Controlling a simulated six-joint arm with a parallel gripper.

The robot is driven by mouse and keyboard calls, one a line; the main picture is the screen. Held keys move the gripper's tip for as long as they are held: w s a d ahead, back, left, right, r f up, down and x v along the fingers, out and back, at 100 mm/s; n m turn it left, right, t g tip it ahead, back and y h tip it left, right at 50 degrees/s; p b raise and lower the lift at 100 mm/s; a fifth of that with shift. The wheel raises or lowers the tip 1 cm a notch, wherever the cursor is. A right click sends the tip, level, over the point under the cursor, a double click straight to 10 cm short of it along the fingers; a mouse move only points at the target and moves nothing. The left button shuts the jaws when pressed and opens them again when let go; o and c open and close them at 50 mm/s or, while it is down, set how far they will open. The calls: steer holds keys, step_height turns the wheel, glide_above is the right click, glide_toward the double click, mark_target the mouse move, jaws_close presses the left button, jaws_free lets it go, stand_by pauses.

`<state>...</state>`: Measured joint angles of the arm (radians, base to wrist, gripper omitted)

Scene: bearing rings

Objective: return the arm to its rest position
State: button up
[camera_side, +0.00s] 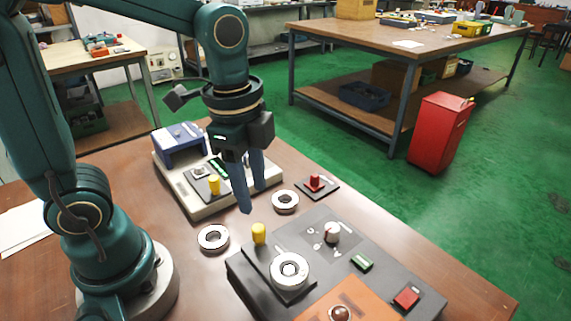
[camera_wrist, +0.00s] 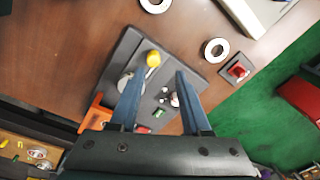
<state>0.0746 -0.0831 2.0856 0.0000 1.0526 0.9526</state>
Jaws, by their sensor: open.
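My gripper (camera_side: 253,199) is open with nothing between its fingers, pointing down above the bench. In the wrist view my gripper (camera_wrist: 158,80) shows two blue fingers spread apart over the dark fixture. A pale bearing ring (camera_side: 276,272) sits around a post on the dark fixture (camera_side: 246,268); in the wrist view the left finger partly hides it. A second ring (camera_side: 204,239) lies flat on the bench left of the fixture. A third ring (camera_side: 275,204) lies flat on the bench behind the fixture; it also shows in the wrist view (camera_wrist: 207,52).
A pale machine base (camera_side: 183,196) with a blue block (camera_side: 180,145) stands close behind my gripper. A yellow peg (camera_side: 259,234) and a knob (camera_side: 332,232) stand up from the fixture. A small plate with a red part (camera_side: 315,183) lies to the right. Bare bench lies at front left.

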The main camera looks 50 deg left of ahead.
steer(key=s+r+n+t, duration=0.1)
steer(key=n, duration=0.3)
steer(key=s+a+n+t, duration=0.1)
steer(key=s+n+t, duration=0.1)
steer(key=n, duration=0.2)
steer(key=s+r+n+t, duration=0.1)
steer(key=n, duration=0.2)
steer(key=shift+s+a+r+n+t, duration=0.3)
steer(key=shift+s+r+n, duration=0.05)
steer(key=shift+n, duration=0.05)
